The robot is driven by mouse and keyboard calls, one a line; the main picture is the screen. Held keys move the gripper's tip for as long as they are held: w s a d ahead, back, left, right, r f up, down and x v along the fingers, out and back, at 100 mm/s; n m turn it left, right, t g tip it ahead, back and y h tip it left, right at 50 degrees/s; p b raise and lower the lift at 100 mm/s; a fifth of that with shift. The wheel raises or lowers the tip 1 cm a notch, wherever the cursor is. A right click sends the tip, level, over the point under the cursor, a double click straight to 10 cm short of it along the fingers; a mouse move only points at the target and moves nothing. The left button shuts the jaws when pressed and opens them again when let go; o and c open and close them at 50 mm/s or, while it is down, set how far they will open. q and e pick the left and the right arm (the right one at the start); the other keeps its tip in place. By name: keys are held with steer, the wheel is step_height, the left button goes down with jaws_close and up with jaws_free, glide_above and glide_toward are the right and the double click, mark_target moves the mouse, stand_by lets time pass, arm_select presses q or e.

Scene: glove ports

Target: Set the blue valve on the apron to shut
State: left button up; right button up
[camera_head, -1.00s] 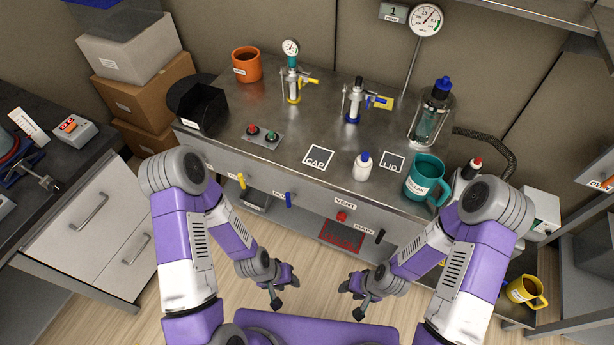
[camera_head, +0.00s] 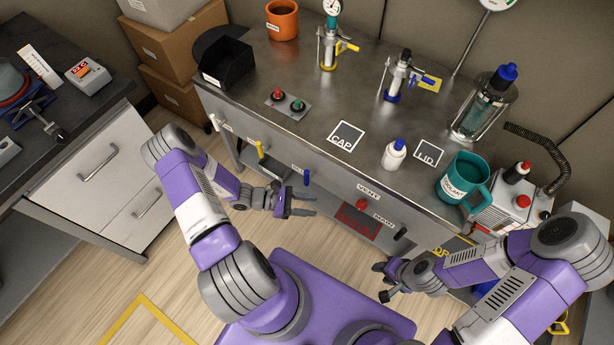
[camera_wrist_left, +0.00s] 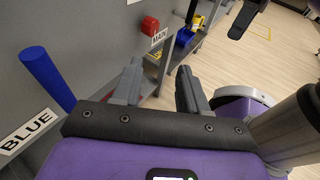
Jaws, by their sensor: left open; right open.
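The blue valve handle (camera_head: 306,177) is a short blue bar on the front apron of the steel bench, between the yellow handle and the red knob. In the left wrist view the blue handle (camera_wrist_left: 47,78) stands out at the left, beside a "BLUE" label (camera_wrist_left: 28,132). My left gripper (camera_head: 312,205) is open and empty in front of the apron, just below the blue handle in the head view and apart from it. Its fingers (camera_wrist_left: 160,78) have nothing between them. My right gripper (camera_head: 381,282) is open and empty, lower and to the right.
The apron also carries a yellow handle (camera_head: 259,149), a red knob (camera_head: 362,204) near the "VENT" label and a black handle (camera_head: 400,232) near "MAIN". A white bottle (camera_head: 394,155) and a teal mug (camera_head: 463,180) stand on the bench top (camera_head: 310,150). Floor before the apron is clear.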

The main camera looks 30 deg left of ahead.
mark_target(307, 174)
arm_select(q)
steer(key=w+a+r+n+t+y, duration=0.1)
steer(key=w+a+n+t+y, duration=0.2)
steer(key=a+n+t, duration=0.5)
steer(key=w+d+m, duration=0.1)
steer(key=w, duration=0.1)
steer(key=w+b, duration=0.1)
steer(key=w, duration=0.1)
steer(key=w+d+m+b, duration=0.1)
steer(key=w, duration=0.1)
steer(key=shift+d+r+m+g, duration=0.1)
steer(key=shift+d+m+g, duration=0.2)
steer(key=shift+g, duration=0.1)
jaws_close()
